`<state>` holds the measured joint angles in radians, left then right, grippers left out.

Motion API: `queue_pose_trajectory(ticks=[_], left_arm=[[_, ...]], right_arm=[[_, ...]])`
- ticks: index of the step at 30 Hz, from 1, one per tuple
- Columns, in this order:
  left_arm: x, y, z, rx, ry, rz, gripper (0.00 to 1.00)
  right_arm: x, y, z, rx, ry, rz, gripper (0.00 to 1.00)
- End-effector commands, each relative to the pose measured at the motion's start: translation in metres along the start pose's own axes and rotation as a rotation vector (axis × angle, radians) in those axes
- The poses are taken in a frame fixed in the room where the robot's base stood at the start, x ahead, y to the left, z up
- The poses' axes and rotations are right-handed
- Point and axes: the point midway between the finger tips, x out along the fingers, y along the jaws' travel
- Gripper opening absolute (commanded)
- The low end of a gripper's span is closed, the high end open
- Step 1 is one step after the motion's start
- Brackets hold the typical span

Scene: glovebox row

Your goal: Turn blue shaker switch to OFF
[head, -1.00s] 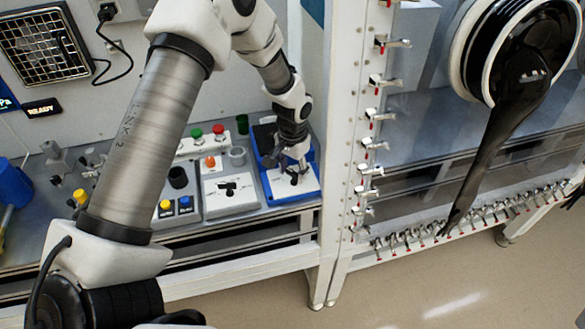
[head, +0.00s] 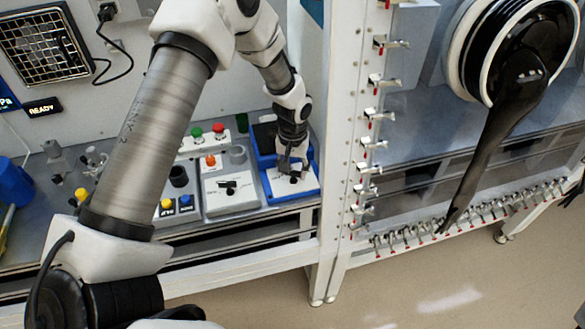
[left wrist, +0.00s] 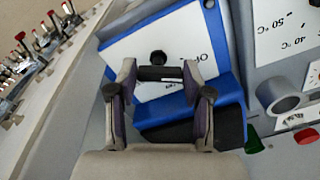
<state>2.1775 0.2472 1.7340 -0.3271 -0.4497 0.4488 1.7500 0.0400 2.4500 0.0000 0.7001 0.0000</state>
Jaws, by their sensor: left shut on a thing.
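The blue shaker (head: 266,177) stands at the right end of the bench, with a white sloping front panel. It also shows in the left wrist view (left wrist: 222,38). Its black switch (left wrist: 160,73) has a bar lever, which lies between my fingertips, and a round knob. Part of a label, looking like "OF", shows beside the knob; the rest is hidden or too small to read. My left gripper (left wrist: 159,74) is shut on the switch lever, one finger at each end. In the head view, the left gripper (head: 291,167) is low over the panel. My right gripper is not in view.
A grey device with a white dial panel (head: 230,194) stands just left of the shaker. Green and red buttons (head: 218,131) sit behind it. A white frame post (head: 340,150) with clamps rises close on the right. A black glove (head: 500,140) hangs beyond.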

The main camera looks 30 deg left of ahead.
Motion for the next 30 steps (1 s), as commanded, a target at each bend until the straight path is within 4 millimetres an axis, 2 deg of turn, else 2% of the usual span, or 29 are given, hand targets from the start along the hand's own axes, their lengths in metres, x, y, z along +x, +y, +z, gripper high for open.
queue_pose_trajectory(ticks=[4,5,6,7,16,19,23,30], left_arm=[[0.003,-0.001,0.003,-0.001,-0.009,-0.002,0.15],[0.003,-0.001,0.003,-0.001,-0.009,-0.002,0.57],[0.003,-0.001,0.003,-0.001,-0.009,-0.002,0.71],[0.003,-0.001,0.003,-0.001,-0.008,-0.002,0.75],[0.000,0.000,0.001,0.001,-0.002,0.000,0.75],[-0.009,0.000,0.000,0.001,-0.001,0.000,0.75],[-0.035,0.000,0.000,0.001,0.001,0.001,0.75],[-0.095,0.000,0.000,0.001,0.000,0.000,0.75]], right_arm=[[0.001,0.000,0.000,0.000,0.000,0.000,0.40],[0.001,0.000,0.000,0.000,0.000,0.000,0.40],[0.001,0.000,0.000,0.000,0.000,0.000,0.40],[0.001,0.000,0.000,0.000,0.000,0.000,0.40],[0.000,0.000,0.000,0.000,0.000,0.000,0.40],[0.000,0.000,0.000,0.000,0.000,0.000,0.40],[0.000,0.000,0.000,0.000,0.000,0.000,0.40],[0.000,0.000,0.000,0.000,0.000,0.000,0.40]])
